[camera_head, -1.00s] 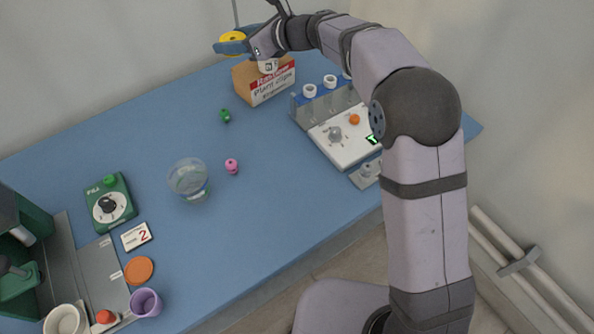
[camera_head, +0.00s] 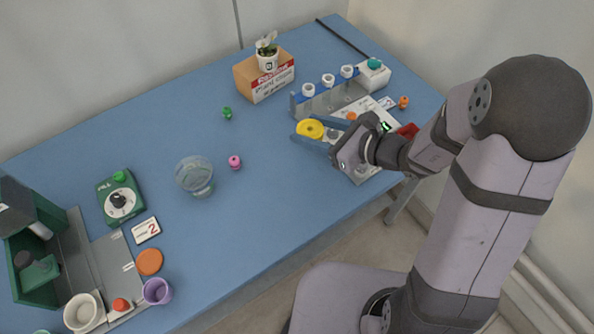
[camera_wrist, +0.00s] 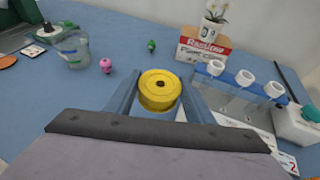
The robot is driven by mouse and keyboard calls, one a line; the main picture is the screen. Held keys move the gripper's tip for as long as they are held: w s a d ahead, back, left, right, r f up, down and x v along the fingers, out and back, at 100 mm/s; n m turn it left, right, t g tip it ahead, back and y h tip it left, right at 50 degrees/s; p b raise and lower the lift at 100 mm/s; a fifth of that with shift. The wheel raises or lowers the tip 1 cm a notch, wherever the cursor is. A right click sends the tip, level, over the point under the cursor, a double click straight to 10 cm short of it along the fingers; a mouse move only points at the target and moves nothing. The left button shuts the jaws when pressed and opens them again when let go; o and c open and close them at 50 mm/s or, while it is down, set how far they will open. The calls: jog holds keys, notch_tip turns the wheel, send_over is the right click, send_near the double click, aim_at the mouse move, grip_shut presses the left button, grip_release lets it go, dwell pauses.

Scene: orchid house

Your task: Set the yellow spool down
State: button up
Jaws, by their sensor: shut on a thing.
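The yellow spool (camera_head: 310,128) is between the blue fingers of my gripper (camera_head: 312,133), which is shut on it. In the wrist view the spool (camera_wrist: 160,88) sits upright between the two fingertips (camera_wrist: 158,92), with its round top and centre hole showing.
The tube rack (camera_head: 322,98) and a cardboard box (camera_head: 265,78) with a potted orchid (camera_head: 267,60) are behind.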

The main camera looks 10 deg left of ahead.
jog(key=n+g, duration=0.2)
send_over(299, 174)
jog(key=shift+r+n+g+y, duration=0.55)
jog(key=shift+n+g+y, duration=0.05)
jog(key=shift+g, duration=0.2)
jog(key=shift+f, duration=5)
jog(key=shift+f+b, duration=0.2)
jog(key=shift+b, duration=0.15)
jog(key=o, duration=1)
jog(key=shift+r, duration=0.2)
